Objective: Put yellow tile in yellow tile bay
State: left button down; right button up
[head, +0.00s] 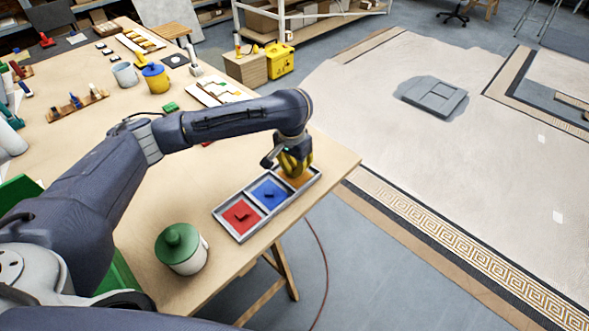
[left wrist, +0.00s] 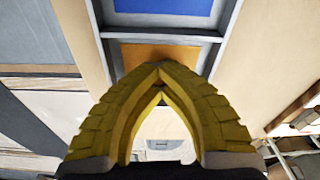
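A grey tray (head: 227,226) with three bays lies near the table's right edge. A red tile (head: 235,219) and a blue tile (head: 265,195) fill the near and middle bays. My left gripper (head: 292,173) points down at the far bay. Orange-yellow of the yellow tile (head: 303,181) shows below its fingers. In the left wrist view the yellow fingertips (left wrist: 160,70) come together against the orange face of the yellow tile (left wrist: 160,53); the grip point itself is hidden. I cannot tell whether the tile is fully seated. My right gripper is not in view.
A white jar with a green lid (head: 178,247) stands near the tray on the table. Past the table's right edge is open floor.

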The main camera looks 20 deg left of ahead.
pick_arm(q)
jog(key=c, duration=2.2)
grip_release()
jog(key=shift+f, duration=0.1)
jog(key=c, duration=1.3)
grip_release()
notch_tip(320, 180, up, 12)
jog(key=s, duration=0.1)
jog(key=shift+a, duration=0.15)
